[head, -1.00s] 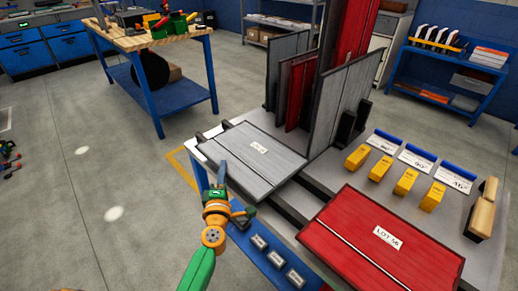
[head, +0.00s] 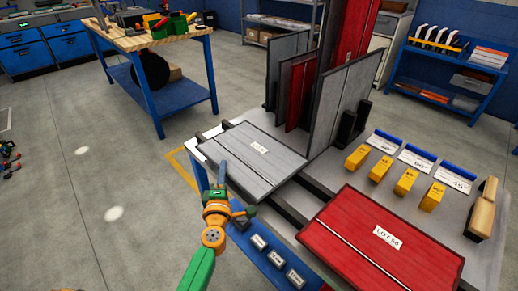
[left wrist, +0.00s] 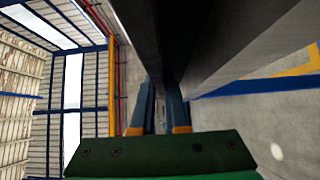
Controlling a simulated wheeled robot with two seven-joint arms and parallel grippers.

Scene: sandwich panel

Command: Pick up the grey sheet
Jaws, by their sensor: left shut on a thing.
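The grey sheet (head: 250,158) lies flat at the left end of the bench, with a white label in its middle. My left gripper (head: 221,176) is at the sheet's near left edge and shut on it. In the left wrist view the two fingers (left wrist: 159,110) are either side of a dark panel edge (left wrist: 150,35). The exact contact is in shadow there. My right gripper is not in view.
A red sheet (head: 385,240) labelled LOT 56 lies at the right. Grey and red panels (head: 342,98) stand upright in a rack behind the grey sheet. Yellow blocks (head: 381,166) stand on the bench. Open floor (head: 110,190) lies to the left.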

